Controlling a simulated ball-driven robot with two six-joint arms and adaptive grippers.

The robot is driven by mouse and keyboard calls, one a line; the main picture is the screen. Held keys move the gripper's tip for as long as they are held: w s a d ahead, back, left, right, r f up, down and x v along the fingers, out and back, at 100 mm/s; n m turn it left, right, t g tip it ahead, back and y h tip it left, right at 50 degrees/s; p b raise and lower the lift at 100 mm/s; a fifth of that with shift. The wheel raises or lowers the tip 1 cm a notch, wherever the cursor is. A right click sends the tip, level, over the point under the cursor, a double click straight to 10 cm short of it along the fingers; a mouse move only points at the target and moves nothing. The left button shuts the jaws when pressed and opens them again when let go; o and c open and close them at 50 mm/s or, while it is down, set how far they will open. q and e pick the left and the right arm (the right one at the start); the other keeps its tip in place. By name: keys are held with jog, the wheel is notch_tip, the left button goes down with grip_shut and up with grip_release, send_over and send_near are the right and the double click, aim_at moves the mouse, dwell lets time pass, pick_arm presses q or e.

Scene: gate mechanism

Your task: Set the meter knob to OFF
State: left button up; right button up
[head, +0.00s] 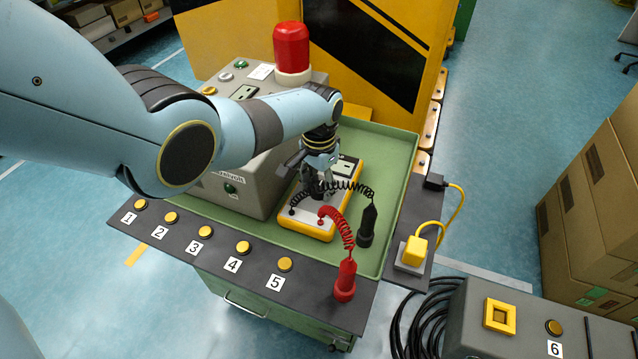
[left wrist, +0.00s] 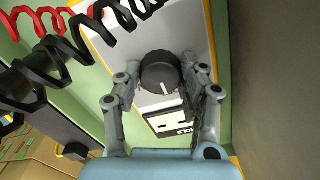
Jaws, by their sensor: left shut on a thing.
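The meter (head: 313,222) is a yellow-edged box with a pale face, lying in the green tray (head: 395,165) in the head view. Its dark round knob (left wrist: 160,72) shows in the left wrist view, with a white mark pointing toward the display (left wrist: 172,121). My left gripper (head: 317,188) is over the meter and hides the knob in the head view. In the left wrist view my left gripper (left wrist: 162,78) has its fingers on both sides of the knob, shut on it. No OFF label can be read. My right gripper is not in view.
A grey box with a red beacon (head: 291,48) stands behind. Numbered yellow buttons (head: 243,248) line the front ledge.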

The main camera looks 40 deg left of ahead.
aim_at(319, 187)
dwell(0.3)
pick_arm(q)
jog(key=o, duration=1.2)
jog(key=shift+r, duration=0.15)
notch_tip(319, 187, up, 12)
jog(key=shift+f, duration=0.2)
